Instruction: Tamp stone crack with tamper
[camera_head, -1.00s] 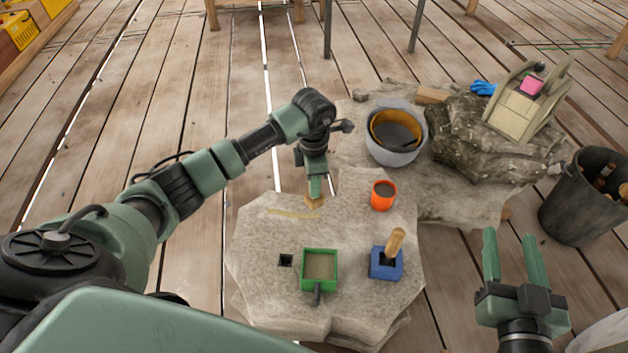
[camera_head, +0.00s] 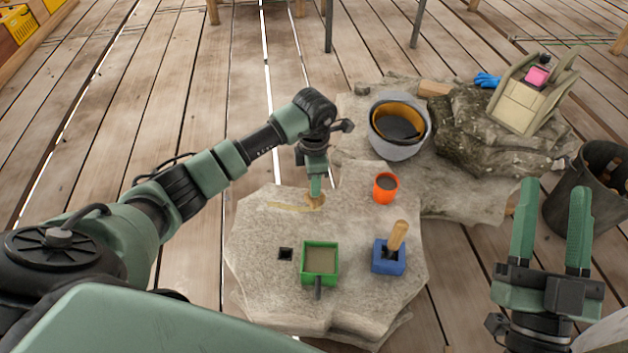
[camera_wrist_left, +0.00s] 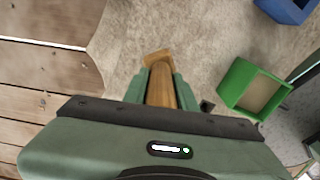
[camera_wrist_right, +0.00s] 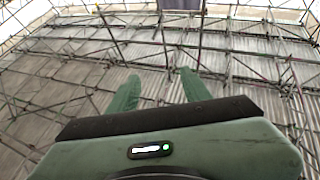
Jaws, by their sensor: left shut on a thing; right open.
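My left gripper (camera_head: 316,186) is shut on a wooden tamper (camera_wrist_left: 160,82), which has a round handle and a wider foot. The tamper's foot (camera_head: 315,201) is at the right end of a yellowish crack line (camera_head: 287,207) on the pale stone slab (camera_head: 256,235). Whether the foot touches the stone is hard to tell. In the left wrist view the handle lies between the fingers and the foot covers the crack's end. My right gripper (camera_head: 552,205) is open and empty, right of the slab; its wrist view shows only scaffolding beyond the fingers.
A green box of sandy filler (camera_head: 320,261), a blue block (camera_head: 389,258) with a wooden-handled tool (camera_head: 397,236), and an orange cup (camera_head: 385,187) stand on the slab. Behind are a grey bucket (camera_head: 398,148) and rock (camera_head: 480,135).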

